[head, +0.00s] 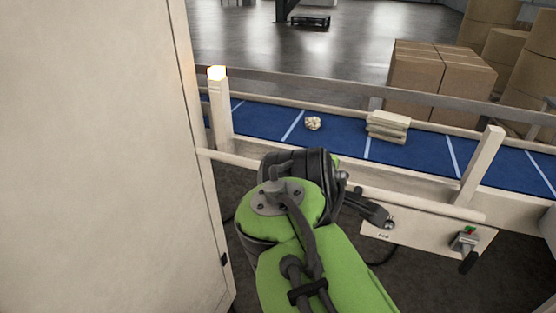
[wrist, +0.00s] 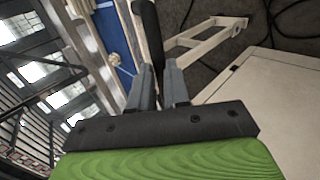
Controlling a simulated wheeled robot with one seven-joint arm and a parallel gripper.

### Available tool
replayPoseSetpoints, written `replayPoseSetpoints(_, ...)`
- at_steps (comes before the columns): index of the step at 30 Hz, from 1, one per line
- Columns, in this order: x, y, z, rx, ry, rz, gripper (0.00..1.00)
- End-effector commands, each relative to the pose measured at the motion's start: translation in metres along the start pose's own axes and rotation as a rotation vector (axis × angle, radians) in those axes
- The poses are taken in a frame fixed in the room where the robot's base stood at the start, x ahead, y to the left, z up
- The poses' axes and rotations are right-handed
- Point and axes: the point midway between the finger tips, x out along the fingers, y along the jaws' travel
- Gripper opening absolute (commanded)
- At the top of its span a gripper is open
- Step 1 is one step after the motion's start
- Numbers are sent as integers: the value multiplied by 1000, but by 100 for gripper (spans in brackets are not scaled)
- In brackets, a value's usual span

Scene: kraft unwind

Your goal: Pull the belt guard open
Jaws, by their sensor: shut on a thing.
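The belt guard appears to be the cream frame along the near side of the blue belt. Its long rail (head: 440,203) runs in front of the belt in the head view. Part of a cream frame also shows in the wrist view (wrist: 205,38). My gripper (wrist: 158,80) is shut on a dark bar-like handle (wrist: 149,30), which stands up between its two grey fingers. In the head view my green arm covers the grip and the middle of the rail. I cannot tell how the handle joins the guard or how far the guard stands open.
The blue belt (head: 260,120) carries a crumpled pale lump (head: 313,123) and a stack of pale slabs (head: 388,126). A large cream cabinet (head: 95,150) blocks the left. A control panel (head: 420,238) with a switch is at lower right. Cartons (head: 440,75) stand behind.

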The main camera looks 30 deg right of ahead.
Motion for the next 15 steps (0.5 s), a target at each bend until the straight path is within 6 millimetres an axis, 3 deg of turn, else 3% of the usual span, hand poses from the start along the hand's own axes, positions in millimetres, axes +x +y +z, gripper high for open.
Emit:
replayPoseSetpoints(6,13,-31,-1,-2,3,-2,0)
replayPoseSetpoints(15,20,-47,-1,-1,2,-3,0)
